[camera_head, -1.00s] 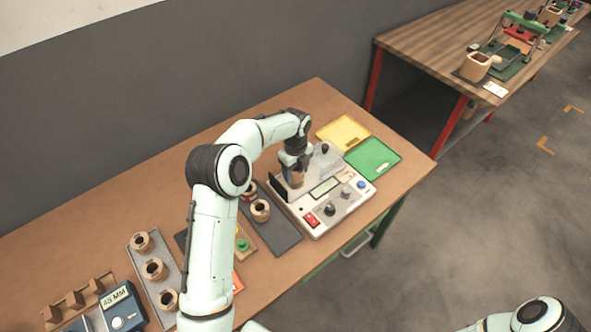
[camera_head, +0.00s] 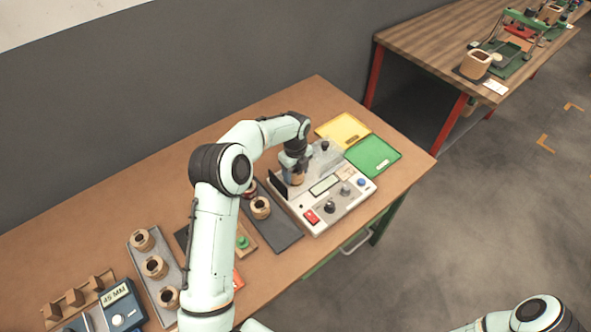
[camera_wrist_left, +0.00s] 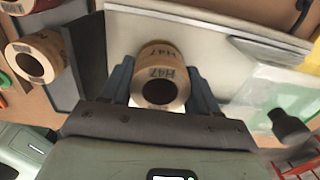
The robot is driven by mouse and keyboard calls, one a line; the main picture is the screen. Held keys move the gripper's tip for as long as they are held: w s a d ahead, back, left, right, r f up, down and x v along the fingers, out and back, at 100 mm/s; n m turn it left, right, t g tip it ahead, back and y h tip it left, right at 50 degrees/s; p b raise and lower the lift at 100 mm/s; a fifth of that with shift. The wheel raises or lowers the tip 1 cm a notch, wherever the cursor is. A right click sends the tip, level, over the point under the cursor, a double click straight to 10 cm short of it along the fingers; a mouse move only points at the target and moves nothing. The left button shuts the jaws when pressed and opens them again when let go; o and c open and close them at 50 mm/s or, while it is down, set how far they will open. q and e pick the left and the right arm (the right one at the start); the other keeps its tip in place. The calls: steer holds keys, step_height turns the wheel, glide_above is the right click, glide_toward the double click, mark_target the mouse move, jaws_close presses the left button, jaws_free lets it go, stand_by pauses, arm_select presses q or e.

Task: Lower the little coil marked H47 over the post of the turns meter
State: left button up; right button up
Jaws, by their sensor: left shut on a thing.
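The little coil marked H47 (camera_wrist_left: 162,75) is a tan ring with a dark bore, held between the two fingers of my left gripper (camera_wrist_left: 160,92) in the left wrist view. In the head view my left gripper (camera_head: 294,172) is over the left part of the turns meter (camera_head: 330,205), a pale box with a display, knobs and a red switch. The coil (camera_head: 297,179) shows partly below the gripper there. The post is hidden, so I cannot tell whether the coil is around it. My right arm shows at the lower right, but its gripper is out of view.
Another coil (camera_head: 260,207) stands on a dark mat (camera_head: 283,237) left of the meter. Several coils stand on a grey tray (camera_head: 140,262). A yellow tray (camera_head: 343,131) and a green tray (camera_head: 373,157) lie behind the meter. A clear cover (camera_wrist_left: 265,90) stands close to the gripper.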

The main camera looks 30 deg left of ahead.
arm_select(q)
steer(key=shift+f, duration=0.5)
steer(key=o, duration=1.4)
steer(key=shift+w+r+p, duration=0.1)
steer(key=shift+r+p, duration=0.8)
steer(key=shift+r, duration=2.95)
arm_select(e)
steer(key=shift+t, duration=0.3)
steer(key=w+r, duration=0.3)
steer(key=shift+w, duration=0.2)
